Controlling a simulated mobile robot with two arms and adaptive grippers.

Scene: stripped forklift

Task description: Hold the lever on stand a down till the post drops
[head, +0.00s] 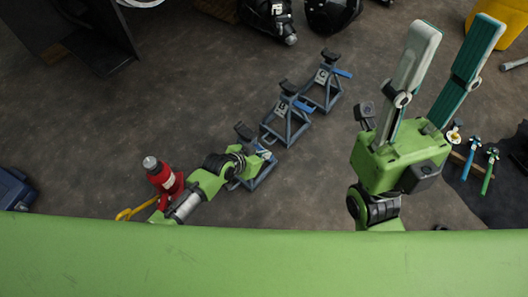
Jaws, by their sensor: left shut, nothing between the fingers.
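Three blue-grey jack stands stand in a diagonal row on the floor. The nearest stand (262,176) is partly covered by my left arm, and its letter is hidden; by its place in the row it may be stand a. My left gripper (262,156) is shut at this stand, by the side where the lever would be. The lever is mostly hidden, and I cannot tell whether the gripper touches it. My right gripper (446,45) is raised at the right, open and empty, its long fingers wide apart.
The middle stand (288,116) and the far stand (322,84) have blue levers pointing right. A red bottle jack (163,178) stands left of my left arm. Tools (472,158) lie on a dark mat at right.

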